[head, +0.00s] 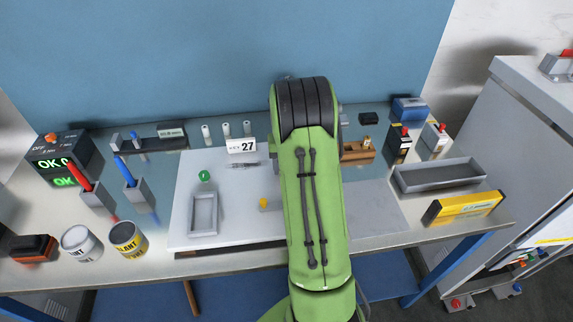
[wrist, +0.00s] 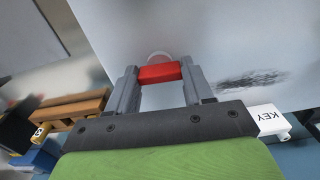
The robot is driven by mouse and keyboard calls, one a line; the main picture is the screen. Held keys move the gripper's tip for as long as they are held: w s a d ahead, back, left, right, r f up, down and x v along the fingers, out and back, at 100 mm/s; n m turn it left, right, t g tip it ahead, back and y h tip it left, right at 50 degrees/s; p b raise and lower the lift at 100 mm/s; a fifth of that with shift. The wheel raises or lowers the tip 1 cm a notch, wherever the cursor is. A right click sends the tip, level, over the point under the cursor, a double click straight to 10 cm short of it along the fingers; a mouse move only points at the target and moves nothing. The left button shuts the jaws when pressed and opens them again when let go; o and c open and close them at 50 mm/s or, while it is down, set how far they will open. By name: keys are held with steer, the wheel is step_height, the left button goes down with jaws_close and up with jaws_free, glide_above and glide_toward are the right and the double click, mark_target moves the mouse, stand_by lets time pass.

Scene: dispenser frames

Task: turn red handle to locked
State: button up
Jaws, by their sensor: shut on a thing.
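The red handle (wrist: 158,73) shows in the wrist view as a short red bar lying crosswise in front of a round pale base on a light grey surface. My gripper (wrist: 159,78) is shut on the red handle, with one grey finger at each end of the bar. In the head view my green arm hides the handle and the gripper. No lock marking is readable in either view.
On the bench are a grey tray (head: 440,177), a yellow box (head: 463,207), two cans and a white board (head: 180,225).

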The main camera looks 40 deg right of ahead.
stand_by(0.3)
steer(key=o, duration=1)
steer(key=shift+o, duration=0.2)
step_height(320, 180, up, 16)
steer(key=p, duration=0.2)
steer(key=shift+p, duration=0.35)
steer(key=shift+f, duration=0.1)
